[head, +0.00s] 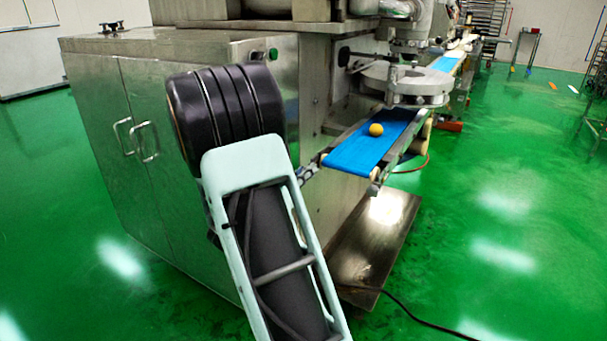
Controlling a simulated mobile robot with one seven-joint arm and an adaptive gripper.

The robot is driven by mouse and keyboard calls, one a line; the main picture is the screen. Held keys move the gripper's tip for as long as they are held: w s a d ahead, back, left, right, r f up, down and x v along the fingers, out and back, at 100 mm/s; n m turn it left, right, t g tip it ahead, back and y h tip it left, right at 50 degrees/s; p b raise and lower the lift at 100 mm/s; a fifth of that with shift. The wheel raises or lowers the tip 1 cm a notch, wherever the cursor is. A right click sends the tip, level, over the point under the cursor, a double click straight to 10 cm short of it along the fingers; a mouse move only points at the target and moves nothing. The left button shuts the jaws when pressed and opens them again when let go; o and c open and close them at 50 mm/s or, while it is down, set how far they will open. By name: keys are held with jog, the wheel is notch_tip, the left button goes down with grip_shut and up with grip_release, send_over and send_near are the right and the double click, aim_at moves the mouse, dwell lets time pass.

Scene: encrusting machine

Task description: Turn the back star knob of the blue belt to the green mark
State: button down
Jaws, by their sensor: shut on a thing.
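The blue belt (365,150) slopes out of the machine at the centre right, with a round yellow-orange ball (376,129) on it. My gripper (312,167) shows only in small part, as dark and grey finger pieces at the belt's left, lower corner. The rest of it is hidden behind my arm. It is shut at that corner, on what appears to be the back star knob, which I cannot make out clearly. A knob-like part (374,188) sits at the belt's near right corner, apart from my gripper. I cannot see the green mark.
The steel machine cabinet (95,110) stands behind and left of my arm. A round metal plate assembly (405,80) hangs over the belt's far end. A metal plate (375,240) lies low under the belt, with a black cable (420,320) nearby.

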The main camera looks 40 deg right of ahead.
jog(key=c, duration=1.7)
grip_release()
jog(key=shift+a, duration=0.15)
jog(key=v, duration=1.1)
jog(key=shift+s+a, duration=0.2)
jog(key=shift+a, duration=0.15)
